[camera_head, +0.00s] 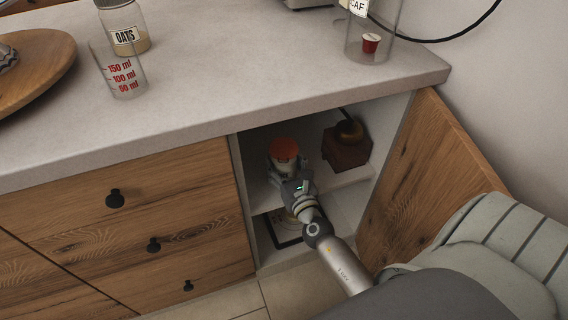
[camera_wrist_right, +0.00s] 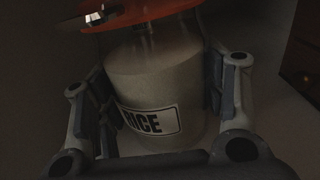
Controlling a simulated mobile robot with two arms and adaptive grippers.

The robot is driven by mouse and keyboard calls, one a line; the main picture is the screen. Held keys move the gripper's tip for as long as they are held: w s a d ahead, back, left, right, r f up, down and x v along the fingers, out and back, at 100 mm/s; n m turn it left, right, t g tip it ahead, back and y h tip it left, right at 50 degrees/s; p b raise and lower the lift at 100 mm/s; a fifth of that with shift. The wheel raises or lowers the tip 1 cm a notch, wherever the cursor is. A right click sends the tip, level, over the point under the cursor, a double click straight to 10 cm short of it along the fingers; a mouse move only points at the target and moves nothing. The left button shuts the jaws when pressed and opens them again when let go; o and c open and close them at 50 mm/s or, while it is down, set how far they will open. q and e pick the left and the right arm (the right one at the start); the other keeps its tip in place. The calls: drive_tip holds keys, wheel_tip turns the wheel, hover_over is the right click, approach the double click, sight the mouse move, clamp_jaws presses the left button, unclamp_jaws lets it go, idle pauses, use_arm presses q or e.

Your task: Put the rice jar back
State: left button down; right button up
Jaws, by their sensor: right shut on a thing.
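The rice jar (camera_head: 284,150) has an orange lid and stands upright inside the open cabinet, over its upper shelf. In the right wrist view the jar (camera_wrist_right: 150,85) shows pale contents and a label reading "RICE". My right gripper (camera_head: 287,172) reaches into the cabinet with its fingers on both sides of the jar. It is shut on the jar's body, below the lid. I cannot tell whether the jar's base touches the shelf. My left gripper is in neither view.
A dark wooden grinder (camera_head: 346,146) stands on the shelf right of the jar. The open cabinet door (camera_head: 425,180) bounds the right side. A dark item (camera_head: 282,230) lies in the lower compartment. The counter (camera_head: 230,60) holds an oats jar (camera_head: 126,30) and a measuring glass (camera_head: 118,75).

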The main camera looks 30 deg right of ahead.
drive_tip(key=o, duration=1)
drive_tip(key=shift+f, duration=0.2)
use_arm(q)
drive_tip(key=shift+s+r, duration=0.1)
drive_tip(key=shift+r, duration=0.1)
use_arm(e)
drive_tip(key=o, duration=0.4)
drive_tip(key=shift+r, duration=0.1)
